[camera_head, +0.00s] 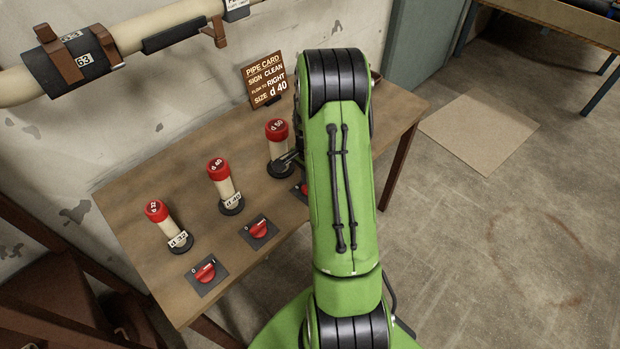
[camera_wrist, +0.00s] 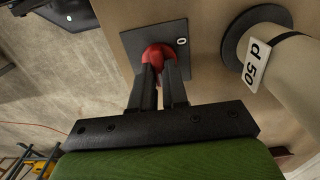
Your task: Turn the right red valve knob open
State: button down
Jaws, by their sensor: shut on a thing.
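The right red valve knob (camera_wrist: 157,55) sits on a dark square plate (camera_wrist: 134,42) marked 0 in the wrist view. My gripper (camera_wrist: 160,72) is shut on this knob, with its two dark fingers on either side of it. The fingers hide part of the knob. In the head view only a bit of the right knob (camera_head: 304,188) shows at the left edge of my green arm, which hides the rest and my gripper. The red-capped pipe labelled d 50 (camera_head: 279,147) stands behind it, and also shows in the wrist view (camera_wrist: 285,70).
The left knob (camera_head: 205,273) and middle knob (camera_head: 259,228) sit on the wooden table (camera_head: 130,225). Red-capped pipes d 32 (camera_head: 168,223) and d 40 (camera_head: 223,182) stand behind them. A pipe card (camera_head: 264,79) stands at the back.

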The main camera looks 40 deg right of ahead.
jog(key=c, duration=1.1)
grip_release()
jog(key=shift+c, duration=0.2)
notch_tip(320, 180, up, 16)
jog(key=p, duration=0.4)
jog(key=shift+p, duration=0.3)
jog(key=shift+f, duration=0.15)
